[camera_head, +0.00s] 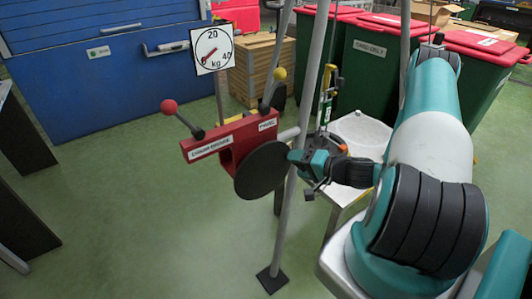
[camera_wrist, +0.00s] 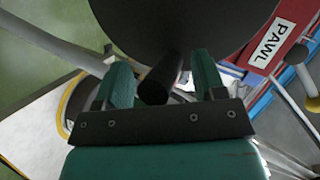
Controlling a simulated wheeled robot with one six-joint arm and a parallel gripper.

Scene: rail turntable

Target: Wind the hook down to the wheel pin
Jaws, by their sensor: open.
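The red winch body (camera_head: 233,143) is on a grey tripod leg frame and carries a black crank disc (camera_head: 262,170). In the wrist view the disc (camera_wrist: 185,22) fills the top, with a dark round handle (camera_wrist: 160,82) sticking out from it. My gripper (camera_head: 294,158) is at the disc's right edge. Its open green fingers stand on either side of the handle in the wrist view (camera_wrist: 161,78), with gaps showing. A yellow-ended lever (camera_head: 279,75) is by the PAWL label, and a red-ended lever (camera_head: 170,107) is at the left. I cannot make out the hook or wheel pin clearly.
A dial scale sign (camera_head: 212,48) reads in kg behind the winch. A grey tripod leg (camera_head: 285,215) stands close to my gripper. A white-topped stand (camera_head: 362,132) is behind my arm. Green bins (camera_head: 370,65) and a blue cabinet (camera_head: 110,75) line the back.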

